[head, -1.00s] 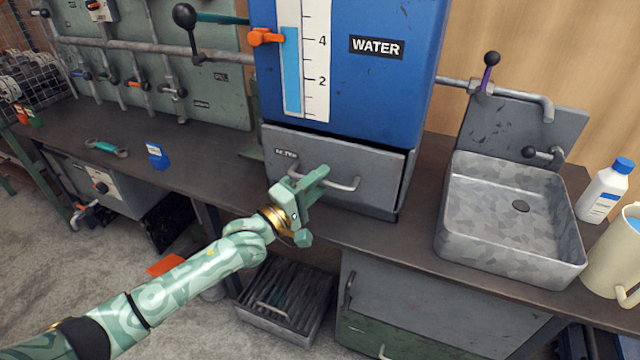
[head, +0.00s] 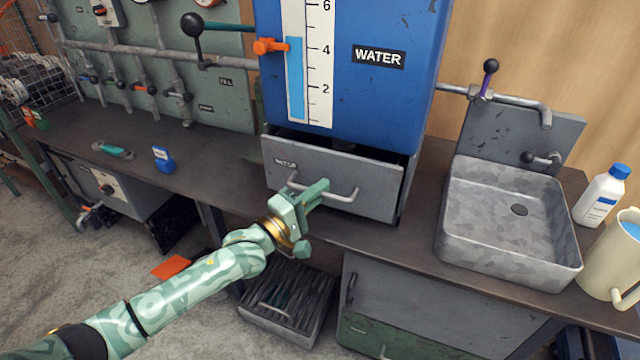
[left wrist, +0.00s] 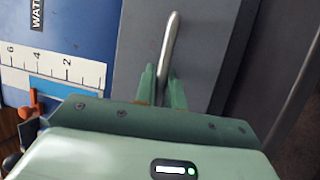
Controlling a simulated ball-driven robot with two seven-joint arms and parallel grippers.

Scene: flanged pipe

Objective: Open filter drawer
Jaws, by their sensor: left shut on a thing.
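The filter drawer (head: 335,170) is the grey front with a small label, below the blue water tank in the head view. A dark gap shows along its top and right edges, so it stands slightly out. Its bar handle (head: 345,195) runs across the front. My left gripper (head: 312,190) is shut on the handle near its left part. In the left wrist view the handle (left wrist: 170,42) passes between the two fingers of the gripper (left wrist: 163,85). The drawer's inside is hidden. My right gripper is not in view.
The blue tank (head: 365,95) with its gauge and orange lever (head: 270,46) stands above. The metal sink (head: 505,225) is to the right, with a white bottle (head: 602,195) and a jug (head: 610,260). A slatted tray (head: 285,305) lies below the bench. A blue container (head: 163,160) stands left.

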